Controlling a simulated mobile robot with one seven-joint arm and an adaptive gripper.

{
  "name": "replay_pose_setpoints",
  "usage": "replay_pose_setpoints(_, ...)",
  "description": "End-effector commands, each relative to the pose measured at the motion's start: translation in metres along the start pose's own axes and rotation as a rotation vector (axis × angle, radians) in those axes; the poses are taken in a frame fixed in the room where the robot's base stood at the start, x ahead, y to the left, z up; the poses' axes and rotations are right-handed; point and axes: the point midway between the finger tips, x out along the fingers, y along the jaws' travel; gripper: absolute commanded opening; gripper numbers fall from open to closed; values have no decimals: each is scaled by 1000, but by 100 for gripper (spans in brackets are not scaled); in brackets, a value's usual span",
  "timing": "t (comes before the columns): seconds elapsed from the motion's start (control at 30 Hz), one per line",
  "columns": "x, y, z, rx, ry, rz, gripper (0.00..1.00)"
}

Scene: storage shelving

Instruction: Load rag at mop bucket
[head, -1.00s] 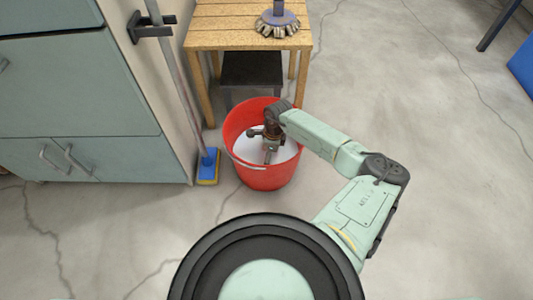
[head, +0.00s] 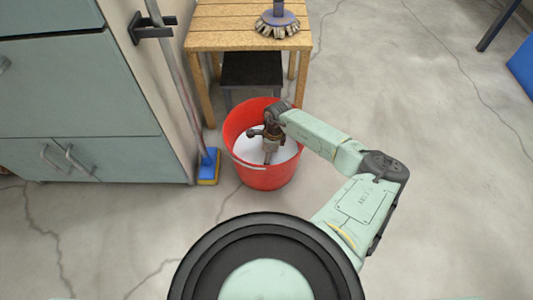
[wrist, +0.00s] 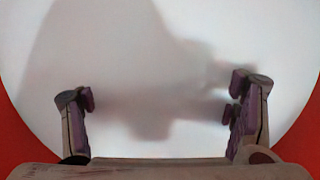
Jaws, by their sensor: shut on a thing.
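The red mop bucket (head: 268,178) stands on the floor, with pale white contents or a white bottom inside. My gripper (head: 268,158) points down into it, inside the rim. In the wrist view the two fingers of my gripper (wrist: 160,110) stand apart, with purple patches on their inner sides. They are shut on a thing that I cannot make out. The white surface of the bucket's inside (wrist: 160,50) fills the view behind them, with the gripper's shadow on it. I cannot pick out a rag in either view.
A wooden table (head: 235,38) with a round brush (head: 277,24) on it stands behind the bucket. A dark stool (head: 252,70) is under it. A blue-and-yellow broom (head: 208,168) leans by the grey cabinet (head: 80,85) at left.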

Motion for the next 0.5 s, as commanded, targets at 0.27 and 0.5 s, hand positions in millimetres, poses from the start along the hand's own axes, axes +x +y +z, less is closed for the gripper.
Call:
replay_pose_setpoints(0.27, 1, 0, -1, 0, 1, -1, 56)
replay_pose_setpoints(0.5, -5, 0, 0, 0, 1, -1, 56)
